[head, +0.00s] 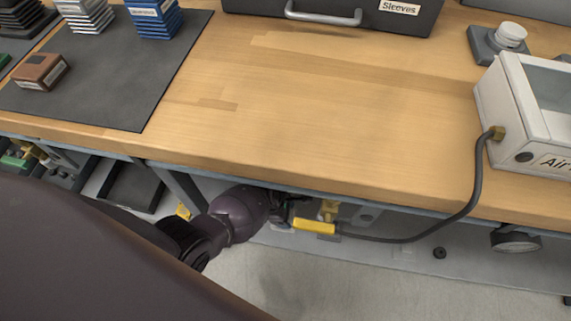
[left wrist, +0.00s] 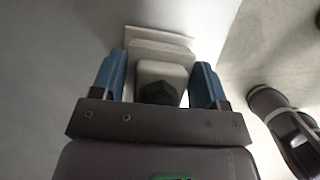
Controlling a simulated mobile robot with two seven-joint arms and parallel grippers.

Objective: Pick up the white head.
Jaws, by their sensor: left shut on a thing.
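My left gripper (head: 287,207) reaches below the front edge of the workbench in the head view, and its fingers are dark and small there. In the left wrist view its two blue fingers (left wrist: 160,78) stand on either side of a pale, blocky piece, which I take to be the white head (left wrist: 158,50). The gripper is shut on it. A dark faceted knob or bolt shows on its near side. A pale flat surface lies behind it. The white head cannot be made out in the head view. My right gripper is not in view.
A yellow valve handle (head: 313,226) is just right of my left gripper, under the wooden bench (head: 330,120). A dark hose (head: 473,195) runs from there to a white box (head: 515,115). A gauge (head: 515,240) hangs below the bench edge. The bench middle is clear.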

